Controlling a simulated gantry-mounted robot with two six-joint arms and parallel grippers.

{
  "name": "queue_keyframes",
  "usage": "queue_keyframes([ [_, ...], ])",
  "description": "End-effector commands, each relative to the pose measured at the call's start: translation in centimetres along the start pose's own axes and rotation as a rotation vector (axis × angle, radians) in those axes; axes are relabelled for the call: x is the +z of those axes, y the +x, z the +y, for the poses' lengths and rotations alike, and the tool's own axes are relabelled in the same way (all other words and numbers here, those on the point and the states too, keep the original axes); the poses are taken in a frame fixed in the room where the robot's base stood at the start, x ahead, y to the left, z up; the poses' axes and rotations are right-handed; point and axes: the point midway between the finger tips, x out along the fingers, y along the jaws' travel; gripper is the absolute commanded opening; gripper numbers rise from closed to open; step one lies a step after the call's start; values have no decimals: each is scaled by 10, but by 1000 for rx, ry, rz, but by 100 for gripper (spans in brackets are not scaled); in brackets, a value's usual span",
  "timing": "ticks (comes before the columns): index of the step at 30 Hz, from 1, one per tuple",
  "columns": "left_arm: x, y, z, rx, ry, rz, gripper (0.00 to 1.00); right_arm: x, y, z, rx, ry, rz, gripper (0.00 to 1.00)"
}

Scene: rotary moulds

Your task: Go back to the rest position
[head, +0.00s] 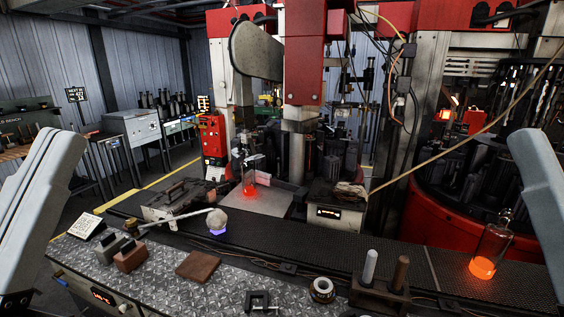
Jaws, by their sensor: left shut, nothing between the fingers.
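My left arm comes down along the left edge, and only the dark top part of my left gripper (16,301) shows in the bottom left corner. It is shut with nothing held, and its fingertips are mostly cut off by the frame. It is apart from the things on the bench. My right arm shows as a pale link at the right edge, and its gripper is out of the picture.
A clear glass piece with a glowing orange base (483,267) stands at right near my right arm. Another glowing piece (249,187) stands mid-back. The metal bench top (185,292) holds a brown block (198,266), a ring (321,289) and a peg stand (380,296).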

Motion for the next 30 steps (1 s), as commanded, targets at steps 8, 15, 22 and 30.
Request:
queue_keyframes([
  [8,-70,59,-47,-114,-192,-5,0,-64,69,0,0,0,2,50],
  [15,-143,142,-71,-113,-191,-7,0,-140,152,0,0,0,0,50],
  [22,-214,222,-94,-113,-191,-8,0,-215,233,1,0,0,0,50],
  [30,-256,269,-108,-113,-191,-8,0,-259,281,1,0,0,0,50],
])
